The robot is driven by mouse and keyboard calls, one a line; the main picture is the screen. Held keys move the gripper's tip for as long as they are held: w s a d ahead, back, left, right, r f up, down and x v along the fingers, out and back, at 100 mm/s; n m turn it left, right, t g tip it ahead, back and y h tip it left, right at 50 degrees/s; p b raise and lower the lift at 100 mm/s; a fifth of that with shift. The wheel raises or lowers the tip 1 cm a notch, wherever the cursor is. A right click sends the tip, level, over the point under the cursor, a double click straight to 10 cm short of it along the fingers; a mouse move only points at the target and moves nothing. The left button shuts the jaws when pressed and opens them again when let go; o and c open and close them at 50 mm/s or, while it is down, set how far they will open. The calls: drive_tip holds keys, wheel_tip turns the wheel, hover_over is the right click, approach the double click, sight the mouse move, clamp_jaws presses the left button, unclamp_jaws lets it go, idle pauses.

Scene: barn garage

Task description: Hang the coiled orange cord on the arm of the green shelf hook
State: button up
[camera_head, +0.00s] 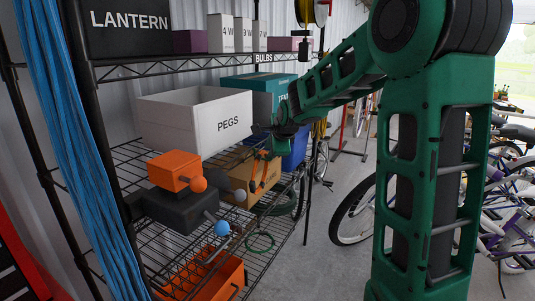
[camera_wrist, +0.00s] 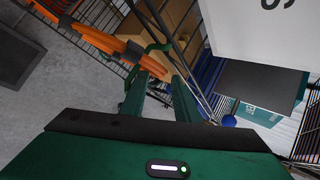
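The orange cord (camera_head: 264,168) hangs in a loop below my gripper (camera_head: 277,132), in front of the shelf's brown box. In the wrist view the orange coil (camera_wrist: 98,39) runs from the upper left to the fingertips. My gripper (camera_wrist: 162,80) has its fingers close about the coil's end and appears shut on it. A thin green curved piece (camera_wrist: 156,47) shows beside the cord at the fingertips; I cannot tell whether it is a hook or a tie. I cannot pick out the green shelf hook surely in the head view.
On the wire shelf stand a white PEGS box (camera_head: 190,118), a brown box (camera_head: 240,178), an orange block (camera_head: 174,171) and a dark block (camera_head: 178,208). Ball-tipped rods stick out, including a blue-tipped one (camera_head: 222,228). Bicycles (camera_head: 352,212) stand at right; the floor between is clear.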

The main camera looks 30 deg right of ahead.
drive_tip(key=v, duration=1)
drive_tip(key=s+f+n+g, duration=0.3)
drive_tip(key=s+f+n, duration=0.2)
drive_tip(key=s, duration=0.8)
drive_tip(key=s+f+n+g+y, duration=0.1)
drive_tip(key=s+f+n+g, duration=0.2)
drive_tip(key=s, duration=1)
drive_tip(key=s+f+n+g, duration=0.3)
drive_tip(key=s+f+n, duration=0.4)
drive_tip(key=s, duration=0.6)
drive_tip(key=shift+y, duration=0.3)
drive_tip(key=shift+d, duration=0.15)
drive_tip(key=shift+w+f, duration=0.25)
drive_tip(key=shift+w, duration=0.35)
